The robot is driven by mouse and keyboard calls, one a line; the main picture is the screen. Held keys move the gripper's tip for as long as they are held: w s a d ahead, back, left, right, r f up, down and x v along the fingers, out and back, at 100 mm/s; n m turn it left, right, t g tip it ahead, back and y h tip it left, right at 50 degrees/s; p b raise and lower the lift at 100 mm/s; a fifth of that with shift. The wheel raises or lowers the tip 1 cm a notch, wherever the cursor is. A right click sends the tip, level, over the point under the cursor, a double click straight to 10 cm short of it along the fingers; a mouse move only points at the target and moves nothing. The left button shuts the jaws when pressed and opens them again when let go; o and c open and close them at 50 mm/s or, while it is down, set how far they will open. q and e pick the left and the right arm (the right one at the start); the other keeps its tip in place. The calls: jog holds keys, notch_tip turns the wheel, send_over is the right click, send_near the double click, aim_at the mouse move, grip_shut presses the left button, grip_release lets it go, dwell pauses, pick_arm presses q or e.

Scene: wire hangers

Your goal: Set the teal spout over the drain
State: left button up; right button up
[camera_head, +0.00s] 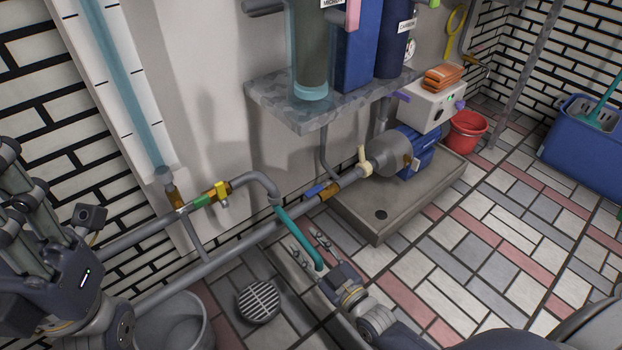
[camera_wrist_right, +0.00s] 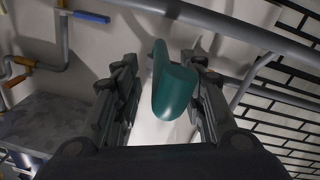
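The teal spout (camera_head: 298,237) hangs from the end of a grey pipe elbow and slants down to the right. Its tip points right of the round drain grate (camera_head: 259,302), not over it. My right gripper (camera_head: 312,247) is at the spout's lower end. In the right wrist view the spout (camera_wrist_right: 173,85) shows between the two open fingers (camera_wrist_right: 163,92), with a gap visible on the left side; contact on the right cannot be told. My left gripper (camera_head: 25,190) is at the left edge, partly cut off, away from the spout.
A long grey pipe (camera_head: 235,246) runs diagonally behind the drain. A grey bucket (camera_head: 174,325) stands left of the drain. A blue pump (camera_head: 412,152) sits on a tray (camera_head: 375,228) behind my right gripper. Tiled floor at right is mostly clear.

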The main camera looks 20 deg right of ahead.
jog(key=p+v, duration=0.3)
jog(key=v, duration=0.6)
jog(key=shift+r+p, duration=0.1)
jog(key=shift+p, duration=0.2)
jog(key=a+r+m+t+y+p, duration=0.1)
jog(key=a+r+t, duration=0.1)
jog(key=r, duration=1.3)
jog(key=w+a+r+m+t+y+p, duration=0.1)
jog(key=r+t, duration=0.4)
jog(key=r, duration=1)
jog(key=shift+w+a+y+p, duration=0.15)
jog(key=shift+a+y+p, duration=0.3)
jog(key=shift+a, duration=0.85)
